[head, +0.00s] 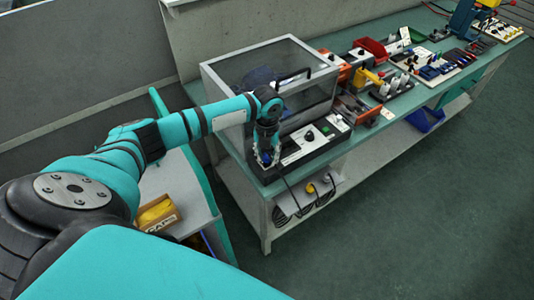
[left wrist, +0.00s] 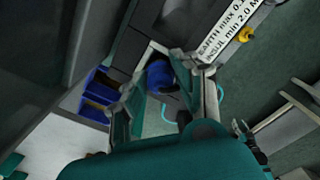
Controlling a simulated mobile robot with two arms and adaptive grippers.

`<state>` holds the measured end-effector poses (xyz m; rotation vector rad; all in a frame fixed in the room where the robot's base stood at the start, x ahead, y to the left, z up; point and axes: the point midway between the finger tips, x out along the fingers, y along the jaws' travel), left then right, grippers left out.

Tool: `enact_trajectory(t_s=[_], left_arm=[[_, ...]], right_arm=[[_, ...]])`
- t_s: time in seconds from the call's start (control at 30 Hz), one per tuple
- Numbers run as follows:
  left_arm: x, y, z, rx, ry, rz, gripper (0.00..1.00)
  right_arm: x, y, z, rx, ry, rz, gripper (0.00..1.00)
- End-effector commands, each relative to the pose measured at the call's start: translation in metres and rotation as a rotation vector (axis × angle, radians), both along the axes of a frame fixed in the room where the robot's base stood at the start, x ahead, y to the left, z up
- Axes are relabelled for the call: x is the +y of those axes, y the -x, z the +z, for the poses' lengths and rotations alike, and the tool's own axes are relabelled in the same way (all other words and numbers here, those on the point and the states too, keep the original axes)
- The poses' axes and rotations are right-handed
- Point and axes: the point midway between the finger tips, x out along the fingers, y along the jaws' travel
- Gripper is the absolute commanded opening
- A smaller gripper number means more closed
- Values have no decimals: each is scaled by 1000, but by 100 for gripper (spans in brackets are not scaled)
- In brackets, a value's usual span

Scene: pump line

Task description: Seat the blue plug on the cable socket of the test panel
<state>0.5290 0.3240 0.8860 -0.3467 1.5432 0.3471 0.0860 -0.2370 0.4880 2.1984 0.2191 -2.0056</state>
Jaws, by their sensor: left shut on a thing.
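My left gripper (head: 267,147) is at the front left end of the test panel (head: 307,143), pointing down. It is shut on the blue plug (head: 265,158), which shows as a small blue patch at the fingers. In the left wrist view the blue plug (left wrist: 159,74) sits between the two fingers of my left gripper (left wrist: 157,83). The test panel's printed label (left wrist: 229,30) lies just beyond the right finger. The cable socket is hidden, so I cannot tell whether the plug touches it.
A clear-sided cabinet (head: 274,75) with a black handle stands behind the panel. Tools, a red bin (head: 371,47) and racks fill the bench to the right. Dark cables hang below the panel's front edge. A yellow box (head: 157,214) is at the lower left. The floor on the right is clear.

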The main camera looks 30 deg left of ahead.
Motion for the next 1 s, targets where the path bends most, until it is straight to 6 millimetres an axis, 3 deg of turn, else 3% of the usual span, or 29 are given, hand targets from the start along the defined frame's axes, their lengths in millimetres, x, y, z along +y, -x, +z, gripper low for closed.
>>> enact_trajectory(t_s=[0.77, 0.8, 1.0], left_arm=[[0, 0, -7, 0, 0, 0, 0], [0, 0, -7, 0, 0, 0, 31], [0, 0, -6, 0, 0, 0, 56]], right_arm=[[3, 0, -2, 0, -3, -1, 40], [3, 0, -2, 0, -3, -1, 40], [3, 0, -2, 0, -3, 0, 40]])
